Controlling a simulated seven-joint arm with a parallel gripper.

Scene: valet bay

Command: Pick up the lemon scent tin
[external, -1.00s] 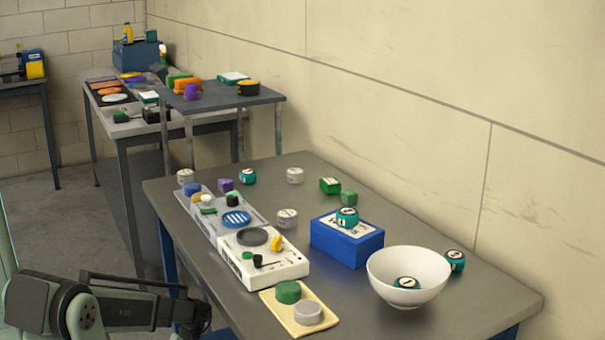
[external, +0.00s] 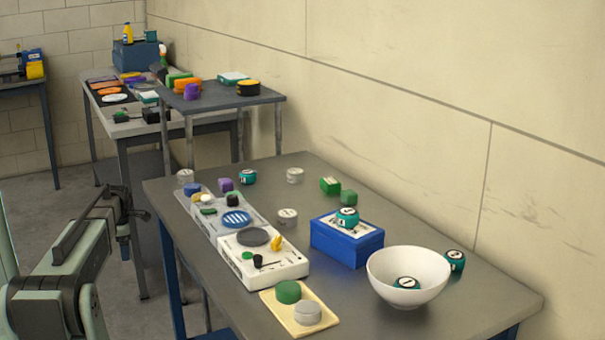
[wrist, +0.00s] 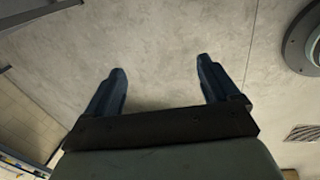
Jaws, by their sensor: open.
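Several small round tins stand on the near table, and I cannot read which one is lemon. Teal tins with pale, dark-marked tops are at the back left (external: 248,177), on the blue box (external: 347,218), inside the white bowl (external: 385,272), and behind the bowl's right side (external: 455,262). Grey-white tins stand at the back left (external: 185,176), back middle (external: 295,175) and centre (external: 288,219). My gripper (wrist: 160,66) is open and empty in the wrist view, with bare floor beyond its fingers. In the external view my arm is left of the table, away from every tin.
A white device (external: 290,268) with knobs and plates lies along the table's left side. A yellow tray (external: 272,303) with green and grey round pieces is at the front. Green blocks (external: 330,185) stand near the wall. The table's right rear is clear. A cluttered bench (external: 130,127) stands behind.

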